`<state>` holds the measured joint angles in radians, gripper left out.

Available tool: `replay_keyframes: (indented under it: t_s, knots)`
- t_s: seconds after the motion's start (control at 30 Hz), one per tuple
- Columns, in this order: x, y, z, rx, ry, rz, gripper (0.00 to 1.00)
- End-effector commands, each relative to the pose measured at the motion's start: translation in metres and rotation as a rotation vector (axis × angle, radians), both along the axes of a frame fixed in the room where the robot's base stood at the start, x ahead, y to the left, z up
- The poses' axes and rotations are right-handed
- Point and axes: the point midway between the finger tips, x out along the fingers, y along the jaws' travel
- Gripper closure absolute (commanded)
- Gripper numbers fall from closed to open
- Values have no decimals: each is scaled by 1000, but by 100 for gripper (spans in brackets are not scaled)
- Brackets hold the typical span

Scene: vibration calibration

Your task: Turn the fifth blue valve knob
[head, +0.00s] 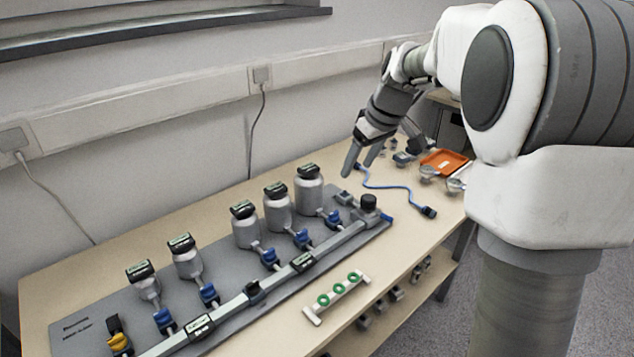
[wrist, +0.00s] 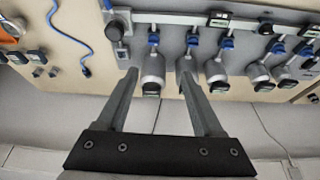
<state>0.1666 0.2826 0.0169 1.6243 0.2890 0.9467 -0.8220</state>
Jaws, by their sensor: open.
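Several blue valve knobs stand in a row on the grey board (head: 110,325), each below a grey canister with a dark display. The blue knob at the far right end of the row (head: 333,217), the fifth from the left, is beside the last canister (head: 310,195). In the wrist view that knob (wrist: 153,38) is near the top, above its canister (wrist: 153,66). My gripper (head: 360,164) is open and empty, up behind and to the right of that canister. In the wrist view its fingers (wrist: 158,76) point towards the row, touching nothing that I can tell.
A yellow knob (head: 120,341) is at the board's left end. A metal rail (head: 232,304) runs along the knobs to a black cap (head: 369,201). A blue cable (head: 388,187) and an orange tray (head: 444,162) lie right. A white rack with green rings (head: 337,297) is in front.

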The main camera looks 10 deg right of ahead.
Motion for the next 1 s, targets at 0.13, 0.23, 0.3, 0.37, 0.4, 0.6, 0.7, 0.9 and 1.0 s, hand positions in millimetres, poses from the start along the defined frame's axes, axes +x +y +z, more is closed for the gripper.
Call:
replay_keyframes:
  t_s: [0.13, 0.23, 0.3, 0.37, 0.4, 0.6, 0.7, 0.9, 1.0]
  knots:
    - [22, -6, -30, 5, 1, 39, 32]
    - [29, -8, -37, 7, -2, 52, 32]
    - [31, -8, -40, 8, -2, 55, 32]
    - [33, -6, -44, 7, -1, 57, 32]
    - [34, -6, -49, 8, -1, 57, 32]
    - [45, 2, -84, 8, 1, 56, 32]
    - [52, 7, -105, 7, 1, 57, 32]
    - [66, 17, -146, 7, 1, 57, 32]
    - [73, 21, -164, 7, 0, 57, 32]
